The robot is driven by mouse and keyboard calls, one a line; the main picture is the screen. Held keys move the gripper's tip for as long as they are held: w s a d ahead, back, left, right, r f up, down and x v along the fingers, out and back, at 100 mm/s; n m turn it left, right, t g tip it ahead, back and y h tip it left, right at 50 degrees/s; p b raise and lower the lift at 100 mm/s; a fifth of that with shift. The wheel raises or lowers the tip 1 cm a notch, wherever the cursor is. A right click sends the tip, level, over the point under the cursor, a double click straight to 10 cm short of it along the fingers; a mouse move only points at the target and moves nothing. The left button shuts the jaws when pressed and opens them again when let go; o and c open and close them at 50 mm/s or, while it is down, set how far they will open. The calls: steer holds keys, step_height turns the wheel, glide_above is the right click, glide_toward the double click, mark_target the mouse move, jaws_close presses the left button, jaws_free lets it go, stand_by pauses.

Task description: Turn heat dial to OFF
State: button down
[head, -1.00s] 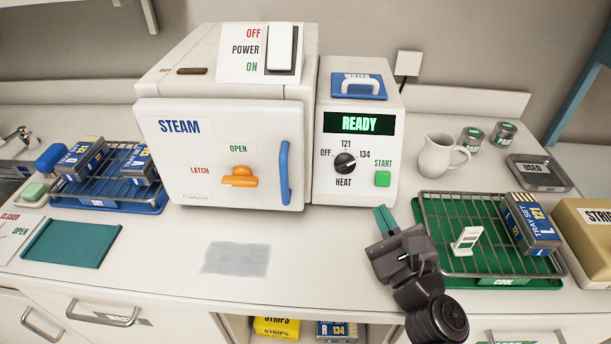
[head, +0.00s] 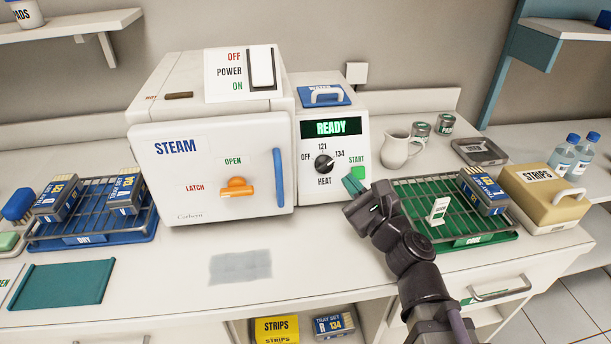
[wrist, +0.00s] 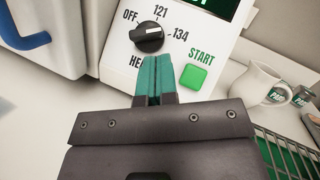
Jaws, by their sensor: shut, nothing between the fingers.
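The black heat dial (head: 324,164) is on the white front panel under the green READY display (head: 331,128). OFF is printed to its left, 121 above and 134 to its right. Its white pointer mark looks turned to the 134 side. The dial also shows in the wrist view (wrist: 149,37). My gripper (head: 354,185) is shut and empty, its teal fingers in front of the panel, low and right of the dial. In the wrist view the fingertips (wrist: 156,60) appear just below the dial and cover part of the HEAT label. Contact with the dial cannot be told.
The green START button (wrist: 193,77) is close to the right of my fingers. The steam unit with its blue handle (head: 279,180) stands left. A white jug (head: 398,150) and a green cooling rack (head: 470,238) are to the right.

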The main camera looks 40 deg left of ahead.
mark_target(334, 162)
steer(key=x, duration=0.3)
steer(key=shift+w+a, duration=0.15)
steer(key=shift+w, duration=0.05)
steer(key=shift+w+r+n+g+p, duration=0.1)
steer(key=shift+r+n+g+p, duration=0.1)
steer(key=shift+n+g+p, duration=0.45)
